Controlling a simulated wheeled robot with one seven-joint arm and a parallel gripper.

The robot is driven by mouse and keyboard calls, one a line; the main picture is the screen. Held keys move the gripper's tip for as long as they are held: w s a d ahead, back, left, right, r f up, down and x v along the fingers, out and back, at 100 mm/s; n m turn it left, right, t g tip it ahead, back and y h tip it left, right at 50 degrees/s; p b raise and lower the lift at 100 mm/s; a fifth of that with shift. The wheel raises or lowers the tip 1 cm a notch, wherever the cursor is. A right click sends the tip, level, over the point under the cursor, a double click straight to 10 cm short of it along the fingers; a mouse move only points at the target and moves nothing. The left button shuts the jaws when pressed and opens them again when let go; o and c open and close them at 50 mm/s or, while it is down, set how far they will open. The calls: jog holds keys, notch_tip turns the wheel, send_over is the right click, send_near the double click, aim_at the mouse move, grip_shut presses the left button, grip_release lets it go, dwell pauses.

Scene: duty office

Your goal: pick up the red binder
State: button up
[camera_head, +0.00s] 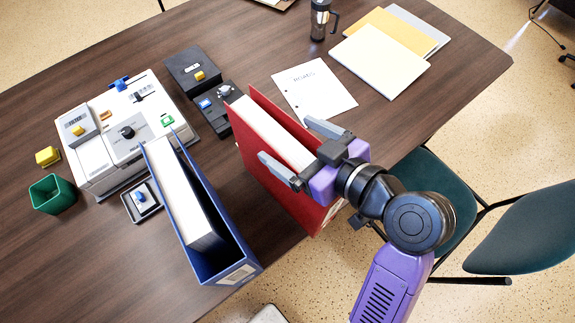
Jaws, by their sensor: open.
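The red binder (273,180) stands upright on the dark wooden table, right of the table's middle, with white pages showing along its top. My gripper (292,142) is above the binder's near half. Its two grey fingers are spread apart, one over the left cover side and one over the right side. I cannot tell whether the fingers touch the covers or reach down beside them. The purple wrist hides the binder's upper near corner.
A blue binder (236,261) stands to the left. Beyond it are a white control box (96,165), black switch boxes (193,73) and a green cup (52,194). A chair (525,232) stands right.

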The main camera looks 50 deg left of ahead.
jog(key=shift+a, duration=0.1)
jog(key=shift+c, duration=0.2)
jog(key=c, duration=1.8)
jog(key=shift+r, duration=0.1)
grip_shut()
jog(key=shift+r, duration=0.1)
